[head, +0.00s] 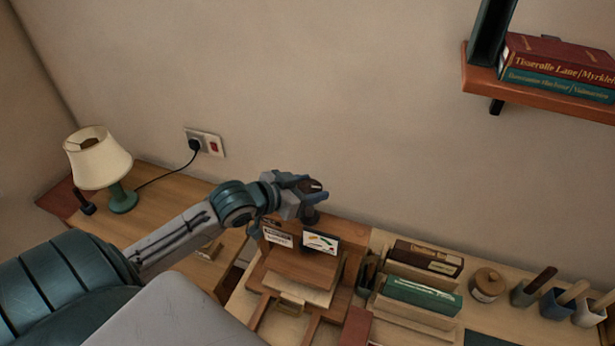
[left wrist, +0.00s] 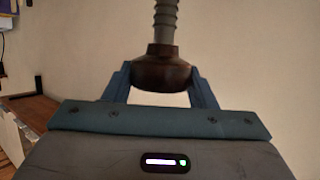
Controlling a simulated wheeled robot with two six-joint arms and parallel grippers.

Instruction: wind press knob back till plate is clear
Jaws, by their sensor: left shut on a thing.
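The wooden press (head: 345,236) stands on the desk against the wall, with a gauge card (head: 320,242) and a small label on its front. Its dark round knob (head: 315,186) is at the top. In the left wrist view the knob (left wrist: 162,72) sits between my blue fingers, with a grey threaded screw (left wrist: 165,18) beyond it. My left gripper (head: 304,190) is shut on the knob. Flat brown boards and a pale slab (head: 297,289) lie low in the press; I cannot tell whether the plate touches them. My right gripper is not in view.
A lamp (head: 100,160) stands at the left, its cord running to a wall socket (head: 204,142). Right of the press are books (head: 422,294), a lidded jar (head: 487,285) and several handled pots (head: 556,304). A wall shelf (head: 540,92) holds books at upper right.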

